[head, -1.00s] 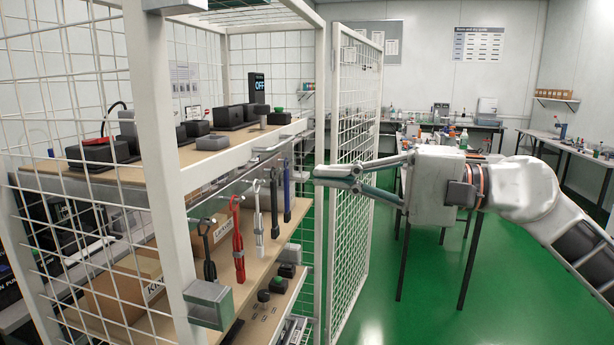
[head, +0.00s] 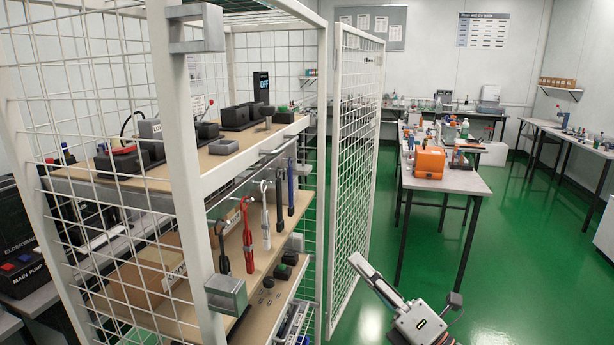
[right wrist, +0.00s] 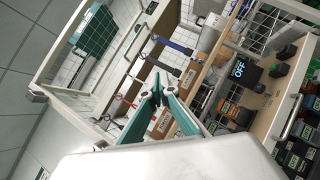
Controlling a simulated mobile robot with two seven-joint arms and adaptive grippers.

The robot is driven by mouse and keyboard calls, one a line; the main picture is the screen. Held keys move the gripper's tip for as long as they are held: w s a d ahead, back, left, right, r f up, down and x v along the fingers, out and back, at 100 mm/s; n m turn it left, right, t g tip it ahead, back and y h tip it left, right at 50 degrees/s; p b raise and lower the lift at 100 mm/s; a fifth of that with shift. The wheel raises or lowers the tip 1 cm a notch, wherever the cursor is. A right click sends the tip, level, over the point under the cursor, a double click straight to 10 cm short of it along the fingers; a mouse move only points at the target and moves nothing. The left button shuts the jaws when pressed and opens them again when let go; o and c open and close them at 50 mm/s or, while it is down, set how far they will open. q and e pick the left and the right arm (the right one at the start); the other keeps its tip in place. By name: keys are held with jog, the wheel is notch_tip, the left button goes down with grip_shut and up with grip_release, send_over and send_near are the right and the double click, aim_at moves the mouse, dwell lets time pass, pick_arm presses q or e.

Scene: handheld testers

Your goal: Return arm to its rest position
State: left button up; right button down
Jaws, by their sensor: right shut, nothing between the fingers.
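My right gripper (head: 366,271) is low in the head view, right of the open cage door, with its fingers together and nothing between them. Its closed fingertips also show in the right wrist view (right wrist: 157,88), pointing toward the cage. Handheld testers hang in a row from hooks inside the cage: a black one (head: 222,248), a red one (head: 247,236), a white one (head: 265,216), a dark one (head: 279,190) and a blue one (head: 291,188). The right gripper is apart from them. My left gripper is not in view.
The mesh cage door (head: 352,170) stands open beside my right gripper. The cage's upper shelf (head: 190,160) holds dark boxes and a display reading OFF (head: 261,86). A table (head: 452,180) with an orange device (head: 430,162) stands behind. Green floor (head: 500,270) is clear at right.

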jog(key=s+d+f+m+h+p, duration=0.1)
jog(key=s+d+f+m+h, duration=0.1)
jog(key=f+m+h, duration=0.35)
jog(key=s+d+f+m+h, duration=0.1)
jog(key=d+f+m+h, duration=0.15)
jog(key=f+m, duration=0.6)
pick_arm(q)
jog(key=p, duration=0.1)
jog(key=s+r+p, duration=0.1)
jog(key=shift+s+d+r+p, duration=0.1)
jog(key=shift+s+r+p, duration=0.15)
jog(key=shift+p, duration=0.15)
pick_arm(e)
jog(key=s+d+f+m+g+h, duration=0.2)
jog(key=s+f+m, duration=0.5)
jog(key=s+f, duration=0.4)
jog(key=s+d+f+m+g+h, duration=0.2)
jog(key=s+f+m, duration=0.5)
jog(key=s+f, duration=0.5)
notch_tip(320, 180, down, 2)
jog(key=d+g, duration=0.1)
jog(key=g, duration=0.1)
jog(key=shift+d+g, duration=0.2)
jog(key=shift+g, duration=0.1)
